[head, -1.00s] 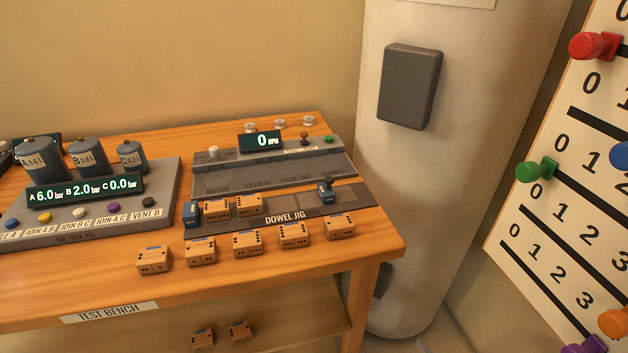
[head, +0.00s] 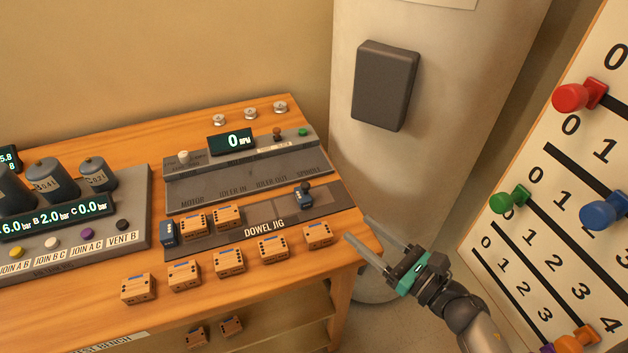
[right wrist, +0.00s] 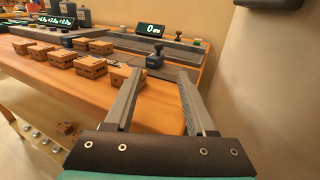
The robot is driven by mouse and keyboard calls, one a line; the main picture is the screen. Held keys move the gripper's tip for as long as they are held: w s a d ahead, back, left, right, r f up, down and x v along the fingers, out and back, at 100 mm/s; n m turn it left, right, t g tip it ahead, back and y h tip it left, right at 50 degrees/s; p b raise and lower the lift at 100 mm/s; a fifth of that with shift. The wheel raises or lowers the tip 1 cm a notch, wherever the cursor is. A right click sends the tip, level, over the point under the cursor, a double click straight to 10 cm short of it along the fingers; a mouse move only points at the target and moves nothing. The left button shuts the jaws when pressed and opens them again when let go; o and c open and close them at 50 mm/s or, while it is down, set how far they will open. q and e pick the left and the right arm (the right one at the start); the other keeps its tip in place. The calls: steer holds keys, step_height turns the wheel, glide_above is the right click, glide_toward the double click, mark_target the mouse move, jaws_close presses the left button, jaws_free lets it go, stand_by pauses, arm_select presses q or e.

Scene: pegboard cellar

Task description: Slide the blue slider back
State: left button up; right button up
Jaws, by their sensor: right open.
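A blue slider block (head: 305,198) with a dark knob sits at the right part of the dowel jig (head: 262,212), on the bench top. It also shows in the right wrist view (right wrist: 155,61), beyond and between my fingertips. A round blue knob (head: 600,213) stands on a slot of the numbered board at the right. My right gripper (head: 357,227) is open and empty at the bench's right front corner, apart from the slider block and the knob. Its two fingers show in the right wrist view (right wrist: 163,74). My left gripper is out of view.
Several wooden blocks (head: 229,261) line the bench front, and two sit in the jig beside a blue end block (head: 168,234). A motor unit (head: 240,160) stands behind. A pale column (head: 345,120) and the numbered board (head: 530,262) flank the bench's right side.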

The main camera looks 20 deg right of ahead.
mark_target(308, 189)
steer(key=x, duration=1.4)
steer(key=shift+w+a+p, duration=0.2)
steer(key=shift+a+p, duration=0.05)
steer(key=shift+p, duration=0.1)
jaws_close()
stand_by(0.9)
